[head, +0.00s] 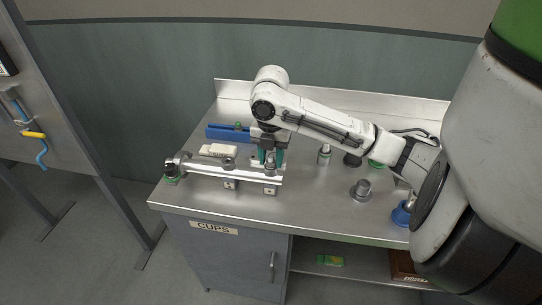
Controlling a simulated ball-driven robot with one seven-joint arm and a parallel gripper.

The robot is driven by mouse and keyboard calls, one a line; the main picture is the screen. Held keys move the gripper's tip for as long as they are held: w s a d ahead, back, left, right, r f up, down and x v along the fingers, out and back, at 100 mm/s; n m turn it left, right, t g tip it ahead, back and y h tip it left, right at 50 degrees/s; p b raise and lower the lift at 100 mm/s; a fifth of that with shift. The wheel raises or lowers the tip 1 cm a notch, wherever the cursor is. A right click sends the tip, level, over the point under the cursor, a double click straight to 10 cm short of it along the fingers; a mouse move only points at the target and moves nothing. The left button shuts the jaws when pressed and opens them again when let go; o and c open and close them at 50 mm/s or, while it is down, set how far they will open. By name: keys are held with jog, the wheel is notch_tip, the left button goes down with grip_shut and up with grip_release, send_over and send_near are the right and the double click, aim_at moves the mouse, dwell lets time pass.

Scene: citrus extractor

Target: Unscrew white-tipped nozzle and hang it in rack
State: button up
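My gripper (270,160) points down over the right part of a silver bar (225,174) on the steel bench. Its two teal fingers stand apart above a round fitting (270,171) on the bar. Whether they touch or hold anything between them is too small to tell. A small upright grey fitting with a pale top (324,154) stands right of my gripper; I cannot tell whether it is a nozzle. No white tip shows clearly on the bar. A blue holder (224,133) with a green piece lies behind the bar; I cannot tell whether it is the rack.
A white block (218,151) lies behind the bar. A grey stepped cylinder (361,190) and a blue round piece (401,214) stand on the bench's (318,213) right part. The bench's front right is mostly clear.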

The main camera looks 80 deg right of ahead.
jog(key=shift+m, duration=0.6)
jog(key=shift+m+p, duration=0.4)
jog(key=shift+m, duration=0.4)
jog(key=shift+r, duration=0.1)
jog(key=shift+m+p, duration=0.35)
jog(key=shift+m, duration=0.55)
jog(key=shift+m+p, duration=0.35)
jog(key=shift+m, duration=0.45)
